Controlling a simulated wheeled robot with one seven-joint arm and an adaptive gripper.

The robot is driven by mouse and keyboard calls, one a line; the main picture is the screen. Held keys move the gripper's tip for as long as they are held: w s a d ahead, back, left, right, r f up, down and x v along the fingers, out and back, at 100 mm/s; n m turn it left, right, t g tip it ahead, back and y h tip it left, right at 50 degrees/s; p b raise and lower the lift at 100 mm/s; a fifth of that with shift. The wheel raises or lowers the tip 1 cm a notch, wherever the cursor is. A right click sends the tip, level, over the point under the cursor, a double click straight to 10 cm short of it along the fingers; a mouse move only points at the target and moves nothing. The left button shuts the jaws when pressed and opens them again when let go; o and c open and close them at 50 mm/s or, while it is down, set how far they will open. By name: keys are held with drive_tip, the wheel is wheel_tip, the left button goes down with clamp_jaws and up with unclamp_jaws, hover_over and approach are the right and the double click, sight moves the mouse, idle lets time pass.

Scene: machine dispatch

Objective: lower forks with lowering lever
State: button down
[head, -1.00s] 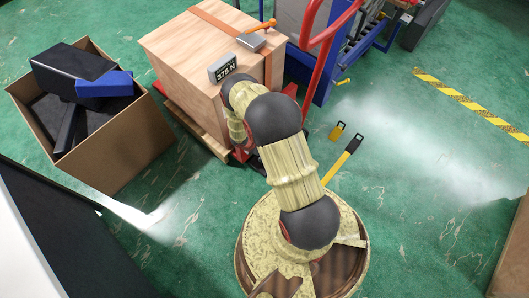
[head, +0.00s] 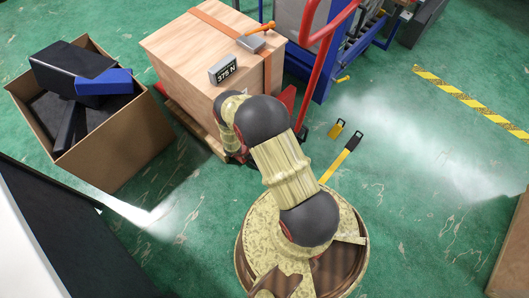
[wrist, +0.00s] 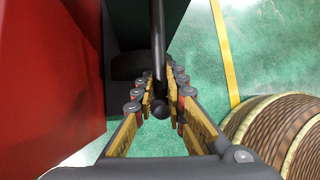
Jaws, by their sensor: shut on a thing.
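The lowering lever (wrist: 158,60) shows in the wrist view as a thin black rod with a ball end. My gripper (wrist: 158,106) is shut on it, with the ball end between the fingertips. A red machine body (wrist: 50,70) is close on the left of the fingers. In the head view, my arm hides my gripper and the lever. The red handle (head: 309,25) of the pallet truck rises behind my arm. The forks are not clearly visible; a wooden crate (head: 185,65) sits on a wooden pallet (head: 190,122) there.
A cardboard box (head: 128,150) with dark and blue items stands at left. A yellow bar with a black grip (head: 345,156) is right of my arm, near a small yellow item (head: 337,129). The green floor at right is mostly clear, with striped tape (head: 470,100).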

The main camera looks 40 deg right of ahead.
drive_tip(key=c, duration=1.8)
unclamp_jaws()
drive_tip(key=shift+f, duration=0.1)
drive_tip(key=shift+w, duration=0.1)
drive_tip(key=shift+a+r, duration=0.15)
drive_tip(key=shift+r, duration=0.1)
drive_tip(key=v, duration=1.1)
drive_tip(key=shift+a+r, duration=0.2)
